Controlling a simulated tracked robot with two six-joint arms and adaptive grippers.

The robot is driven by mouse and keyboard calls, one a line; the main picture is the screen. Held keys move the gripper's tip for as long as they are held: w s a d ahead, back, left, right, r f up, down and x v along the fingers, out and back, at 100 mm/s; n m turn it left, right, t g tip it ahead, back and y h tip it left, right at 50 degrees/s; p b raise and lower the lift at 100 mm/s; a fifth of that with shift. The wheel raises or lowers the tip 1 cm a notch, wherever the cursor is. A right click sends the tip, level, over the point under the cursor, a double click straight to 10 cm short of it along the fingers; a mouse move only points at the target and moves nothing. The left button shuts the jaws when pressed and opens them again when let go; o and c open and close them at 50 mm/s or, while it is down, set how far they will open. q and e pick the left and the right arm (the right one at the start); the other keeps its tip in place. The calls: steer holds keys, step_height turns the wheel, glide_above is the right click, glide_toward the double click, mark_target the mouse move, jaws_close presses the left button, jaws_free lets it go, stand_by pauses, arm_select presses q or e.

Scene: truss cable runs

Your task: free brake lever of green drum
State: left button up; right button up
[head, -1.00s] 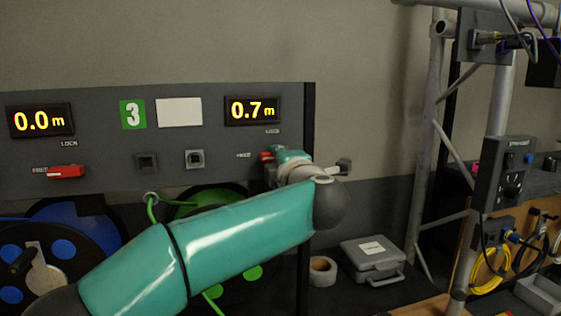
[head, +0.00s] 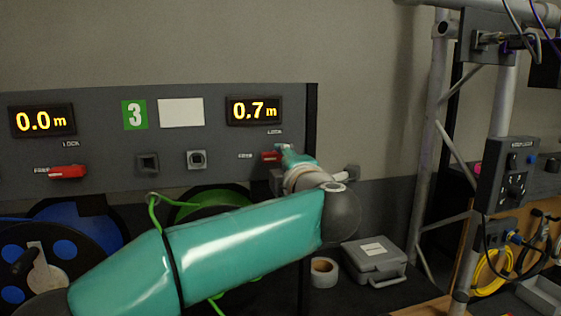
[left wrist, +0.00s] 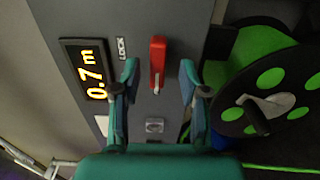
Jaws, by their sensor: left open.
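The red brake lever (head: 269,157) of the green drum sits on the grey panel under the 0.7 m display. It lies level, its left end beside the FREE label; its right part is hidden by my gripper in the head view. My left gripper (head: 284,150) is at the lever. In the left wrist view my left gripper (left wrist: 159,80) is open, one finger on each side of the lever (left wrist: 158,62), with gaps showing. The green drum (left wrist: 262,95) shows at the right there; in the head view my arm covers most of it. My right gripper is not in view.
A second red lever (head: 67,172) sits left on the panel (head: 100,150), above the blue drum (head: 75,245). A grey case (head: 374,260) and a tape roll (head: 323,271) lie right of the panel. A metal truss (head: 433,140) stands farther right.

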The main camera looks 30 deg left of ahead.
arm_select(q)
steer(key=v, duration=0.9)
steer(key=shift+s+d, duration=0.2)
steer(key=shift+d, duration=0.05)
steer(key=shift+f, duration=0.1)
